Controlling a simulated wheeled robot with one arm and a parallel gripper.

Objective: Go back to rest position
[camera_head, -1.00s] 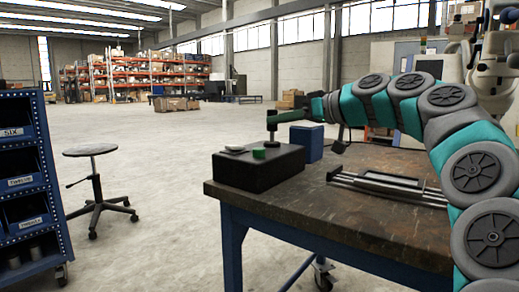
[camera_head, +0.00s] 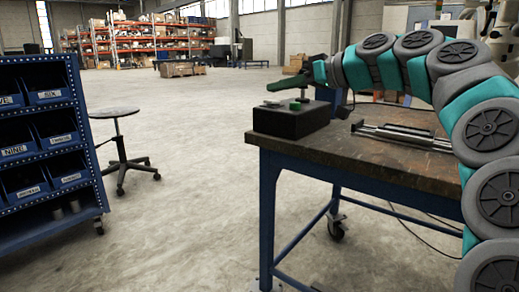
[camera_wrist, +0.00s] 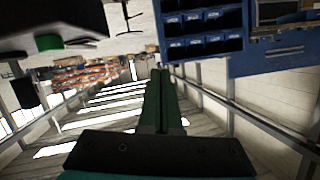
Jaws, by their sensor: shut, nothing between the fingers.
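My gripper (camera_head: 272,86) is dark green, with its fingers together and pointing left in the head view. It is in the air above the black box (camera_head: 290,124), apart from it, with nothing held. In the wrist view the fingers (camera_wrist: 160,74) show closed and empty. My arm runs from the gripper back to the right of the head view. The black box sits on the near left corner of the workbench (camera_head: 375,155). It carries a green button (camera_head: 295,106) and a pale flat piece (camera_head: 272,103).
A blue bin rack (camera_head: 45,140) stands at the left, with a stool (camera_head: 118,140) beside it. Open floor (camera_head: 200,190) lies between them and the bench. A metal rail fixture (camera_head: 405,136) lies on the bench. Orange shelves (camera_head: 140,40) stand far behind.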

